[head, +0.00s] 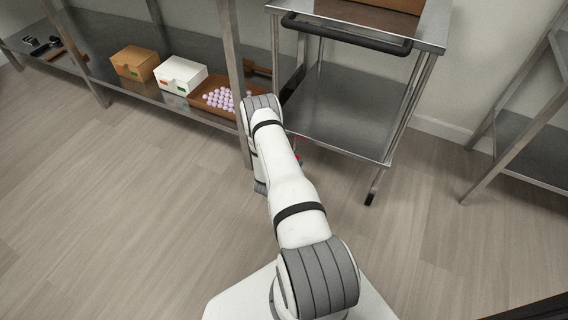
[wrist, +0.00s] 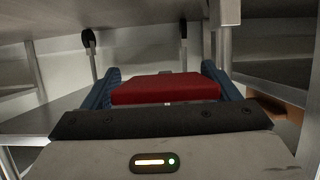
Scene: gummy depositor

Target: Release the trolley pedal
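The trolley (head: 345,110) is a steel frame with two shelves and a black handle, upper right of centre in the head view. A red block, which looks like the pedal (wrist: 165,89), fills the middle of the wrist view; only a small red spot (head: 298,159) shows in the head view, beside my arm. My gripper (wrist: 163,70) has blue fingers spread wide, one on either side of the red block. I cannot tell whether they touch it. My arm hides most of the gripper in the head view.
A steel shelf unit on the left holds a brown box (head: 135,63), a white box (head: 181,75) and a brown tray (head: 206,105) with purple pieces. A trolley caster (head: 370,198) stands on the floor. Another rack (head: 530,150) is at right. The floor at left is clear.

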